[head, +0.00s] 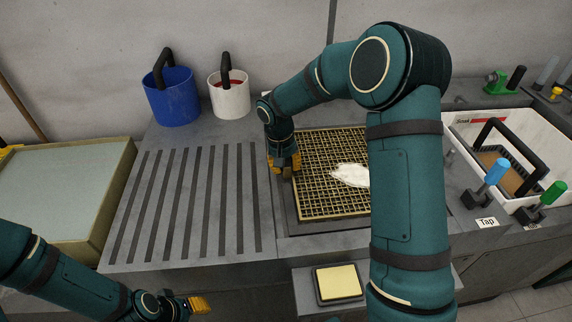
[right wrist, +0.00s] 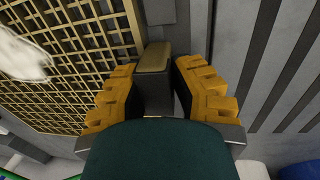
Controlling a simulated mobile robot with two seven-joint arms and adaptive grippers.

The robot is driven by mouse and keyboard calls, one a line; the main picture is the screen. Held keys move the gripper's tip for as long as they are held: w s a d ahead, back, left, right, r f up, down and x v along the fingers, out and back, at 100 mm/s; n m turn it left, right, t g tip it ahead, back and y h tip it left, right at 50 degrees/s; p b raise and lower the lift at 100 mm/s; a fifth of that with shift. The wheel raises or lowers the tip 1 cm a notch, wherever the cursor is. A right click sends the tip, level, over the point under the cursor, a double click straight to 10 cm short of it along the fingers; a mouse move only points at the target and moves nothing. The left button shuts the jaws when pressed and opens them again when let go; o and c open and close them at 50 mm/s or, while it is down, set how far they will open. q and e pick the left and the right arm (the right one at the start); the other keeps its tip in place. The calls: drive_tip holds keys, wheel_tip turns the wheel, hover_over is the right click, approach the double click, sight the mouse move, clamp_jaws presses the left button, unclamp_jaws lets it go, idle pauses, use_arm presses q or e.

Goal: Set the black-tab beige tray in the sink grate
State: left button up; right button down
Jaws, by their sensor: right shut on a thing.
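The beige tray (head: 318,150) is a square lattice with a pale rim. It lies over the dark recess of the sink grate (head: 300,227), and a white patch (head: 350,175) shows on it. I cannot tell whether it rests fully down. My right gripper (head: 284,168) is at its left edge. In the right wrist view, the yellow fingers (right wrist: 157,90) are on either side of a dark tab with a tan top (right wrist: 154,58), beside the lattice (right wrist: 75,55). My left gripper (head: 200,304) is low at the left, away from the tray; its opening is unclear.
A blue bucket (head: 172,98) and a white bucket (head: 230,98) stand at the back. A slotted drainboard (head: 145,190) lies left of the sink. A white bin (head: 540,130) and tap levers (head: 495,172) are at right. A small dark holder with a beige pad (head: 338,283) sits in front.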

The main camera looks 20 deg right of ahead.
drive_tip(key=shift+f+b, duration=0.3)
drive_tip(key=shift+f, duration=0.2)
drive_tip(key=c, duration=0.8)
unclamp_jaws()
drive_tip(key=r, duration=0.4)
drive_tip(key=a+r, duration=0.1)
drive_tip(key=r, duration=0.7)
drive_tip(key=shift+w+a, duration=0.2)
drive_tip(key=shift+a, duration=0.05)
